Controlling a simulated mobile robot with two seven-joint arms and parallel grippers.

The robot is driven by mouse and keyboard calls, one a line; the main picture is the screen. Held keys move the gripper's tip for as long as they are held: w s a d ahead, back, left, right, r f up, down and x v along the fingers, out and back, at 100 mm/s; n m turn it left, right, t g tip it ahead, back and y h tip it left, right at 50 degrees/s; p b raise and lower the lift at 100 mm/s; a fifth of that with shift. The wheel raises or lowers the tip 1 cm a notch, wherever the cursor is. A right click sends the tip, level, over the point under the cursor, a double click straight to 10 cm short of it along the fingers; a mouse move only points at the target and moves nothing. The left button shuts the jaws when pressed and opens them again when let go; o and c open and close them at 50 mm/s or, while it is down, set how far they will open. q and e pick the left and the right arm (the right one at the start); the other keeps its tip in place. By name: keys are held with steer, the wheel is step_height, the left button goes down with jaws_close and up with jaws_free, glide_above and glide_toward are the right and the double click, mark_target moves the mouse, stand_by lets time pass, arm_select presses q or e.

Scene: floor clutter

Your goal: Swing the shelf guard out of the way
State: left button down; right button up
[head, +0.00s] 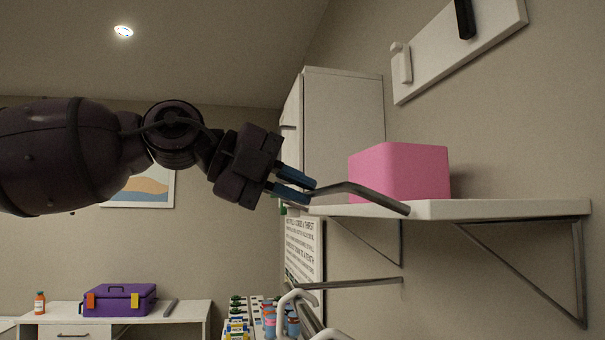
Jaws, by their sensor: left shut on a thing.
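The shelf guard (372,196) is a bent dark grey metal bar at the front left end of the white wall shelf (500,209). It slants across the shelf's front edge, in front of the lower left of a pink box (410,172). My left gripper (303,188) reaches in from the left with blue fingers and is shut on the guard's left end. The fingers hide part of that end, and the guard's pivot cannot be made out. My right gripper is not in view.
Metal brackets (580,275) hold up the shelf. A tall white cabinet (338,120) stands behind it. A white panel (455,50) hangs above on the wall. A purple toolbox (118,300) sits on a desk at lower left. Small bottles (290,322) stand below the gripper.

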arm_select(q)
steer(key=shift+s+a+f+t+h+p, duration=0.1)
steer(key=shift+a+f+t+h+p, duration=0.1)
steer(key=shift+f+h+p, duration=0.5)
steer(key=shift+a+f+t+h+p, duration=0.1)
steer(key=shift+f+t+h+p, duration=0.1)
steer(key=shift+f+h+p, duration=0.55)
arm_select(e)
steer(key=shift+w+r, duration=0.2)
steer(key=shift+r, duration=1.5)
arm_select(q)
steer(key=shift+f, duration=0.1)
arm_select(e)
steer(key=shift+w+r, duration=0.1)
arm_select(q)
steer(key=c, duration=1.2)
jaws_free()
steer(key=shift+d, duration=0.1)
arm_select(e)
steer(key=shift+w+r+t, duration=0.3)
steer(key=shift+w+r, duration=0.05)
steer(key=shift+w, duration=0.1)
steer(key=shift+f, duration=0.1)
